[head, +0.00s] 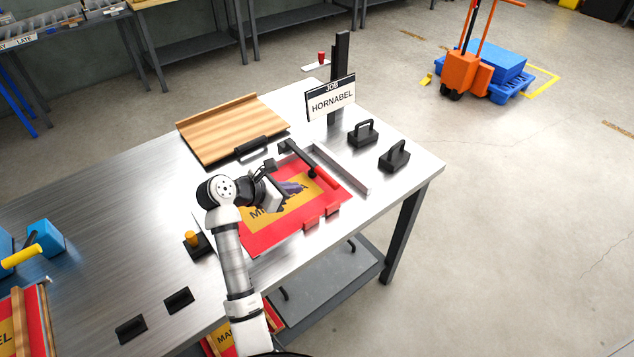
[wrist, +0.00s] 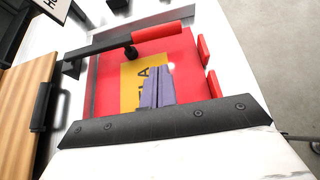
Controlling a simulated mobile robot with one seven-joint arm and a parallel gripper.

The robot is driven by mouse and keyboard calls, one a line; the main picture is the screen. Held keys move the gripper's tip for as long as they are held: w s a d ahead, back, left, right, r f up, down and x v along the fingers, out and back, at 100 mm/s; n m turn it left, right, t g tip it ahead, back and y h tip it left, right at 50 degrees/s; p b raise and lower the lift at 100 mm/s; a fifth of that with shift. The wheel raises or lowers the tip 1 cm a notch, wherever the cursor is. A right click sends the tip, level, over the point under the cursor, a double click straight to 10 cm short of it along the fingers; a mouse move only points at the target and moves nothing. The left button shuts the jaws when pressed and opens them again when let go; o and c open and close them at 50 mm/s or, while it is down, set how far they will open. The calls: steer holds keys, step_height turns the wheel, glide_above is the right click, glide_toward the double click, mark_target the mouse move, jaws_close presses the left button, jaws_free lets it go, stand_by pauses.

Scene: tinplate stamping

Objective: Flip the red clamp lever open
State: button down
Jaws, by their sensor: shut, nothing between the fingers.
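The clamp lever is a black bar with a red grip (head: 323,182), lying low across the far part of a red and yellow tin sheet (head: 262,237). In the wrist view the red grip (wrist: 165,31) is at the upper middle, with the black bar (wrist: 102,46) running left to its pivot and a black knob below it. My gripper (head: 300,188) has shut, empty purple-grey fingers above the yellow panel of the sheet. In the wrist view the fingers (wrist: 157,72) point toward the lever and appear apart from it. They hide part of the sheet's lettering.
Two red blocks (head: 333,210) sit at the sheet's near right edge. A metal rail (head: 343,168) runs beyond the grip. A wooden board (head: 232,128), a HORNABEL sign (head: 331,99) and black handled blocks (head: 395,155) stand around.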

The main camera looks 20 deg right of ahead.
mark_target(317, 192)
steer(key=b+x, duration=0.1)
steer(key=x, duration=0.9)
steer(key=shift+r, duration=0.1)
steer(key=shift+w, duration=0.1)
